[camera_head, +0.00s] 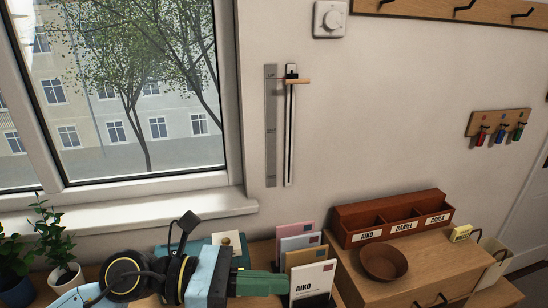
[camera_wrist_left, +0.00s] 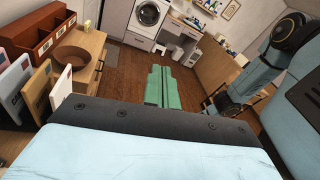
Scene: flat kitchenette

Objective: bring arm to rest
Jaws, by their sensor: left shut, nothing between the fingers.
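My left arm comes in from the lower left in the head view. Its left gripper (camera_head: 264,283) has green fingers lying together, shut and empty, pointing right. The fingertips are close to the envelopes (camera_head: 311,283) standing in front of the wall; I cannot tell if they touch. In the left wrist view the shut green fingers (camera_wrist_left: 159,84) point away from the camera, with nothing between them and floor behind. My right gripper does not show in either view.
A wooden sorter (camera_head: 390,218) labelled AIKO, DANIEL and CARLA and a brown bowl (camera_head: 384,262) stand on the cabinet at right. Potted plants (camera_head: 62,275) stand at the lower left below the window. A wall slider (camera_head: 290,130) hangs above. Open floor (camera_wrist_left: 130,72) shows in the wrist view.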

